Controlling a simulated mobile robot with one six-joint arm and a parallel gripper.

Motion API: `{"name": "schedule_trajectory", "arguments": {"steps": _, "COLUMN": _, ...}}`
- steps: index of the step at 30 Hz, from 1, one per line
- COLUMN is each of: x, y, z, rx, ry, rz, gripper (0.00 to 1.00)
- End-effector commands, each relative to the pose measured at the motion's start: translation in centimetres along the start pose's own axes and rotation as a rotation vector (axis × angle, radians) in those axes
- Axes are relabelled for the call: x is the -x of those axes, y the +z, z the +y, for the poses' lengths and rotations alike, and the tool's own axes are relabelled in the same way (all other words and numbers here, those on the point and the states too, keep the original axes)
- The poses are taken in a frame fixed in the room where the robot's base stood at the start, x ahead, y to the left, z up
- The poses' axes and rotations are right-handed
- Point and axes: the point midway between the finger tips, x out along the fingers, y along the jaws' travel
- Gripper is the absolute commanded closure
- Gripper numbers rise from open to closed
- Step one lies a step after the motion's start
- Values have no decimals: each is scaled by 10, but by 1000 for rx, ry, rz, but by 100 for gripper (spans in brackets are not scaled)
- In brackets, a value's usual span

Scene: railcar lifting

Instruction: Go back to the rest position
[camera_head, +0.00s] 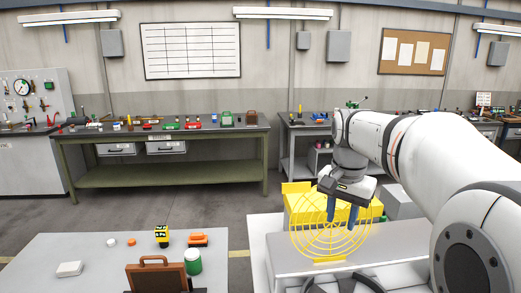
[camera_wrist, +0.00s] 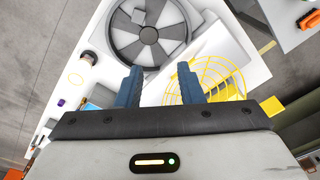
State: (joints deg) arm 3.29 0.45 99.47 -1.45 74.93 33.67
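My gripper (camera_head: 343,216) hangs at the end of my arm, with its two blue fingers pointing down. In the wrist view my gripper (camera_wrist: 158,84) has its fingers well apart with nothing between them. In the head view it is in front of a yellow box (camera_head: 368,207) and overlaps a yellow round wire guard (camera_head: 315,240). The guard also shows in the wrist view (camera_wrist: 222,72), beyond the right finger. I cannot tell exactly how high the fingers are above it. A large grey fan-like wheel (camera_wrist: 150,34) lies beyond the fingers in the wrist view.
A grey table (camera_head: 60,250) at the front left holds a brown case (camera_head: 157,277), a green-and-white jar (camera_head: 193,260), a yellow-and-black block (camera_head: 162,236) and orange pieces. A green workbench (camera_head: 165,180) with tools stands against the wall. Bare floor (camera_head: 215,210) lies between them.

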Motion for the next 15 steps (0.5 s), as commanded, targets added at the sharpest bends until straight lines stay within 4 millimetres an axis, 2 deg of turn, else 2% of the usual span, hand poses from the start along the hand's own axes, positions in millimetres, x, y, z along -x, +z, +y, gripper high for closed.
{"name": "schedule_trajectory", "arguments": {"steps": 1, "x": -9, "y": 22, "z": 9, "rx": 60, "ry": -14, "rz": 17, "gripper": 66}}
{"name": "schedule_trajectory", "arguments": {"steps": 5, "x": -32, "y": 70, "z": 32, "rx": 225, "ry": -46, "rz": 64, "gripper": 66}}
{"name": "schedule_trajectory", "arguments": {"steps": 9, "x": -65, "y": 120, "z": 58, "rx": 398, "ry": -72, "rz": 118, "gripper": 66}}
{"name": "schedule_trajectory", "arguments": {"steps": 12, "x": -88, "y": 148, "z": 73, "rx": 501, "ry": -84, "rz": 153, "gripper": 66}}
{"name": "schedule_trajectory", "arguments": {"steps": 15, "x": -106, "y": 169, "z": 85, "rx": 577, "ry": -90, "rz": 178, "gripper": 66}}
